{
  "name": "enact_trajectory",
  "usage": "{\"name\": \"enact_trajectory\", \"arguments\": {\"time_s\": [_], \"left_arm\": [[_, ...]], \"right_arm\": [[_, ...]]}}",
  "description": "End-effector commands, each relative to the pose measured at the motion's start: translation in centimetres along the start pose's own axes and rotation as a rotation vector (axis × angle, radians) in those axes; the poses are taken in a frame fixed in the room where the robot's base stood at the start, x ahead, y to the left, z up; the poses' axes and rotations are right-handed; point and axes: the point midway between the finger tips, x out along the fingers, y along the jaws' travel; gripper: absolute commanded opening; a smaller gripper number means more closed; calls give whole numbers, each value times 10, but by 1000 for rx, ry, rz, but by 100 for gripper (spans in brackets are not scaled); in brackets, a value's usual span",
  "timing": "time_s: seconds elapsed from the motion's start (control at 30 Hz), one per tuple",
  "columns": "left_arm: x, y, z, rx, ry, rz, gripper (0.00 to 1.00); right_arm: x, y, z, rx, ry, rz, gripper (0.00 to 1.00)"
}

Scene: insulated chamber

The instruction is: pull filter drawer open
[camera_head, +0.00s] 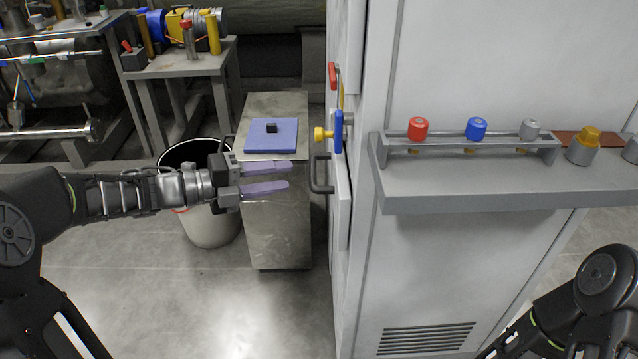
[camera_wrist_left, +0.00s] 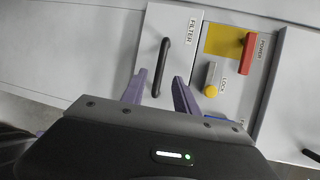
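The filter drawer (camera_wrist_left: 148,40) is a light grey panel labelled FILTER with a black bar handle (camera_wrist_left: 166,52). In the head view the handle (camera_head: 313,176) sticks out to the left from the drawer front (camera_head: 342,205) on the cabinet's side. My left gripper (camera_head: 288,176) is open, its two purple fingers pointing right at the handle, with a small gap before it. In the left wrist view the fingers (camera_wrist_left: 160,76) are spread to either side of the handle's lower part. No grip on it shows. My right gripper is out of view; only part of my right arm shows.
A metal stand (camera_head: 280,225) with a blue plate (camera_head: 270,137) and a bucket (camera_head: 212,228) stand by my left gripper. A shelf (camera_head: 480,200) juts from the cabinet.

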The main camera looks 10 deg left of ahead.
Motion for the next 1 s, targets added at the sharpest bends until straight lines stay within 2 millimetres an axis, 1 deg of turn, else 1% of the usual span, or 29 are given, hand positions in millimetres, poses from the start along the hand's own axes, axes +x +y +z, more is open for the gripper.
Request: {"name": "enact_trajectory", "arguments": {"time_s": [0.2,0.33,0.47,0.7,0.8,0.9,1.0], "left_arm": [[1,0,0,-5,-1,0,36],[9,1,0,-6,0,0,36],[24,2,-1,-6,2,0,36],[62,2,0,-6,0,-1,36],[73,2,0,-6,-1,-1,36],[78,1,0,-7,-1,-1,36],[80,0,0,-7,-2,-1,36]], "right_arm": [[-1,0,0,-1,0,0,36],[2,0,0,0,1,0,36],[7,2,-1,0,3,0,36],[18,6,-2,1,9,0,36],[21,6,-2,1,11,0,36],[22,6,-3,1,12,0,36],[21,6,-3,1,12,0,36]]}}
